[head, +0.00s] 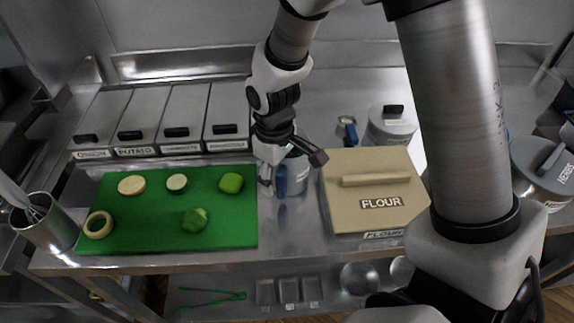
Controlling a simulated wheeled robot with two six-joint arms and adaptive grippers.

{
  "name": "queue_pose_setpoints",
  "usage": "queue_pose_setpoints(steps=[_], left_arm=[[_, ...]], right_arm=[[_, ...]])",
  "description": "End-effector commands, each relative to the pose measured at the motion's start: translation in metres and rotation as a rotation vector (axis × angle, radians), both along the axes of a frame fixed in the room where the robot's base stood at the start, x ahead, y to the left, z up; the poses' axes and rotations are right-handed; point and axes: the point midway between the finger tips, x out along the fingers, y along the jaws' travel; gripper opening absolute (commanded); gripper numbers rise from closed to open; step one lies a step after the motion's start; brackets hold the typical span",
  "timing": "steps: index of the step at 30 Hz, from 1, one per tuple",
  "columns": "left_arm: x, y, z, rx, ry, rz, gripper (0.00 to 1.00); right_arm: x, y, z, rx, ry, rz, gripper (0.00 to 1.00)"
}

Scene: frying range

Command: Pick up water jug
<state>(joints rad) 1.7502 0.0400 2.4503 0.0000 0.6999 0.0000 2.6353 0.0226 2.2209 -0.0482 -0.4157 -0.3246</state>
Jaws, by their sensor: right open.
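The water jug (299,177) looks like a grey metal vessel with a blue handle (281,181) on its left side. It stands on the steel counter between the green board and the flour bin, with its upper part partly hidden by my gripper. My right gripper (269,181) points down at the jug's left side, right by the blue handle. It is open; I cannot tell whether the handle lies between its fingers. My left gripper is not in view.
A green cutting board (140,220) with cut vegetables lies left. The flour bin (345,212) stands close on the right. Lidded bins (170,105) line the back left. Pots (390,128) stand behind the flour and at far right (540,170). A utensil holder (50,232) is at far left.

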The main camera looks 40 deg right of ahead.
Motion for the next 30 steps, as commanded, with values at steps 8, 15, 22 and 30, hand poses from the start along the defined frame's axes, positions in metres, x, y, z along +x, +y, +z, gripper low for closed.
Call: queue_pose_setpoints(steps=[8,15,22,30], left_arm=[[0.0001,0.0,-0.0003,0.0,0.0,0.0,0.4],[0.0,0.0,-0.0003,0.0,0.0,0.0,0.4],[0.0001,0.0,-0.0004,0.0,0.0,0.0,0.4],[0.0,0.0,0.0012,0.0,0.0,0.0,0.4]], right_arm=[[0.0,0.0,-0.0101,-0.001,-0.001,0.0,0.57],[0.0,0.0,-0.01,-0.001,-0.001,0.0,0.0],[-0.0003,0.0,-0.0103,0.0,0.0,0.0,0.0],[0.0001,-0.0001,-0.0085,-0.001,-0.001,0.0,0.0]])
